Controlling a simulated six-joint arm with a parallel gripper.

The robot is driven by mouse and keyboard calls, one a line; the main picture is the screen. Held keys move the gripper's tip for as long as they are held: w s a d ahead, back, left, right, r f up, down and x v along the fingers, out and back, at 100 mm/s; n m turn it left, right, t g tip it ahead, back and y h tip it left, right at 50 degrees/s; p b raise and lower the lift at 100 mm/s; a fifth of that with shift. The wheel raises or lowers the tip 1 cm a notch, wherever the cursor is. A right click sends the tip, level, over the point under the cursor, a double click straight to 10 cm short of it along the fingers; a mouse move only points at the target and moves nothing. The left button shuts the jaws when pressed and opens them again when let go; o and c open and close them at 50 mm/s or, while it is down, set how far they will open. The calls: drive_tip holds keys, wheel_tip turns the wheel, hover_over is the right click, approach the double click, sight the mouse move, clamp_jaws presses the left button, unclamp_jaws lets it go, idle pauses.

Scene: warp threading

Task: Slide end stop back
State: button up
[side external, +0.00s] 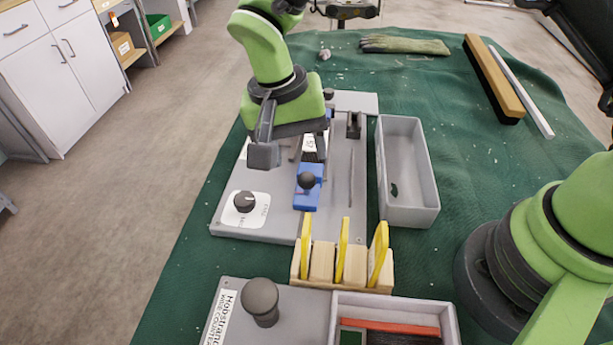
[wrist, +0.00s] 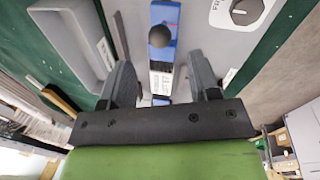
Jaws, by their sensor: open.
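A blue sliding block (side external: 307,193), which looks like the end stop, sits on the grey base plate (side external: 270,222). It has a round black knob (side external: 306,180) on top. The blue block (wrist: 164,14) and its knob (wrist: 159,37) also show in the wrist view, beyond the fingertips. A white printed strip (side external: 311,146) lies behind the block, partly hidden by my gripper. My gripper (side external: 294,146) is open and empty, above the plate and behind the knob. In the wrist view its two fingers (wrist: 162,78) stand apart on either side of the strip, not touching the knob.
A dial (side external: 244,203) is at the plate's front left. Yellow pieces in a wooden rack (side external: 322,265) stand in front. A glove (side external: 405,45) and wooden-backed brush (side external: 493,75) lie farther back.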

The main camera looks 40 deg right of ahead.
sight(305, 174)
drive_tip(key=f, duration=0.4)
drive_tip(key=d+f, duration=0.1)
drive_tip(key=f, duration=0.2)
drive_tip(key=shift+s+d, duration=0.1)
drive_tip(key=shift+s, duration=0.3)
clamp_jaws()
drive_tip(key=shift+s+a, duration=2.2)
drive_tip(key=shift+a, duration=0.05)
